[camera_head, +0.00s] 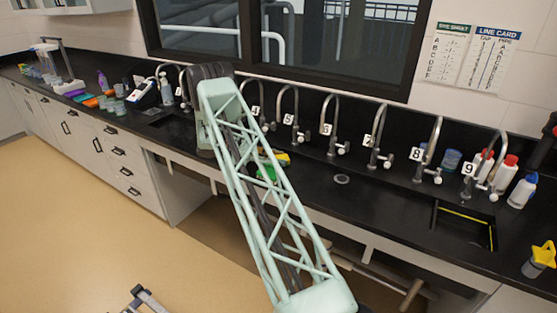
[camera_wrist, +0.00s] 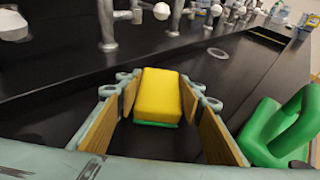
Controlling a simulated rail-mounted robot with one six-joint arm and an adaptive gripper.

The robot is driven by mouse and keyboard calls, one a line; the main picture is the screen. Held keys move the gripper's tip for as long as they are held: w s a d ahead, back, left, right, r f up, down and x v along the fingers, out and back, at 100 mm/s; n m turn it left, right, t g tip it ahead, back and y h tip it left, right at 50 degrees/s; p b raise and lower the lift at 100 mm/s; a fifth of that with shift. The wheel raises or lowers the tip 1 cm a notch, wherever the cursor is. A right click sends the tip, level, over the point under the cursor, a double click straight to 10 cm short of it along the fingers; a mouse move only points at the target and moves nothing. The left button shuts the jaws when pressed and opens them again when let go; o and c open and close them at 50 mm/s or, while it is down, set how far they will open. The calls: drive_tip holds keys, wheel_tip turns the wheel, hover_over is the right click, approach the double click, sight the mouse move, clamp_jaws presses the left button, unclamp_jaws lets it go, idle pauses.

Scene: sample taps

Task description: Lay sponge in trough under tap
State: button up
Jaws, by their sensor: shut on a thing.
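The sponge (camera_wrist: 160,95) is a yellow block with a green underside. In the wrist view it sits between the two fingers of my gripper (camera_wrist: 161,100), which is shut on it. The sponge is over the black counter, in front of the row of taps; whether it touches the surface is unclear. In the head view my arm hides most of the gripper, and a small yellow patch (camera_head: 284,160) shows beside it. Several curved metal taps (camera_head: 329,122) with number plates line the back. A dark sunken trough (camera_head: 464,226) with a yellow line inside lies under the right-hand taps.
A green looped object (camera_wrist: 283,130) stands close to the right of my gripper. A round drain (camera_head: 342,179) is set in the counter. Bottles (camera_head: 504,174) stand at the right end, and a yellow star-topped item (camera_head: 541,258) is at the front right.

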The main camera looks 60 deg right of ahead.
drive_tip(key=shift+f, duration=0.15)
drive_tip(key=o, duration=0.7)
drive_tip(key=shift+r, duration=0.2)
drive_tip(key=v, duration=1.2)
idle(0.6)
